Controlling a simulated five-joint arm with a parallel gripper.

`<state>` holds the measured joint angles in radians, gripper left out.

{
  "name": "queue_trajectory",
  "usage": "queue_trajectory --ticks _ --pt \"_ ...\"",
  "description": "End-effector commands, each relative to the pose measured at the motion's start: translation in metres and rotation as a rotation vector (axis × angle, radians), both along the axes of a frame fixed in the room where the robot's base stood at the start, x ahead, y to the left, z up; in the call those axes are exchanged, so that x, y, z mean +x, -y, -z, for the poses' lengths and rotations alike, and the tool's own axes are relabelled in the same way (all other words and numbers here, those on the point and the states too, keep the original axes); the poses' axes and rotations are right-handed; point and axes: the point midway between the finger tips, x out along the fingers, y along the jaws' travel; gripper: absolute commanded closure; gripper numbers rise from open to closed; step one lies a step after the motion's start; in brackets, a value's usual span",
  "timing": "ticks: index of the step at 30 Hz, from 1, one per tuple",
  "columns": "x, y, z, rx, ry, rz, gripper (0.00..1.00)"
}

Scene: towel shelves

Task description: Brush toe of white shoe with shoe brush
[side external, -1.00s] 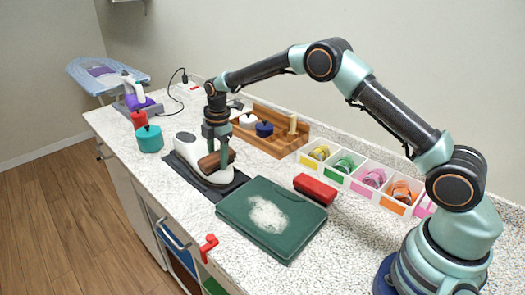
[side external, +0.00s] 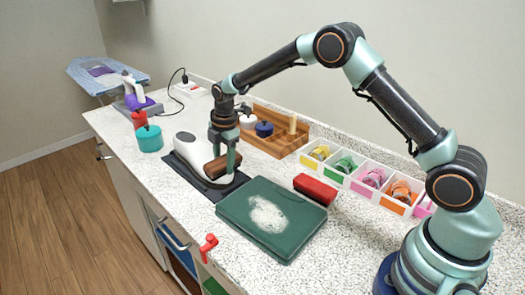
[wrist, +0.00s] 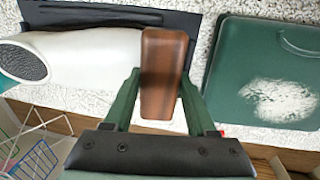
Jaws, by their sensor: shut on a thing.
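The white shoe (side external: 188,147) lies on a dark mat (side external: 196,183) on the counter. In the wrist view the white shoe (wrist: 90,58) stretches left, with its dark opening at the far left. My gripper (side external: 221,166) is shut on the brown shoe brush (side external: 216,167), which also shows between the fingers in the wrist view (wrist: 163,75). The brush is at the toe end of the shoe, seeming to touch it. The brush's underside and the exact contact are hidden.
A green board (side external: 290,205) with a white patch lies right of the mat. A red block (side external: 315,189) lies behind it. A wooden rack (side external: 283,146) and white bins (side external: 366,162) line the back. A teal pot (side external: 150,139) stands left.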

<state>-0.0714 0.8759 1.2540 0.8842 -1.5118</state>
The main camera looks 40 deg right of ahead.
Motion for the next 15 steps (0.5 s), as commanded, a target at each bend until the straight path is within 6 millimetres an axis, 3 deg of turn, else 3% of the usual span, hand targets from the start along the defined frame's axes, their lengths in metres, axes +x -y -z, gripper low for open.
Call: queue_trajectory --ticks 15 --pt "0.022 0.000 -0.002 0.000 0.001 0.000 1.00"
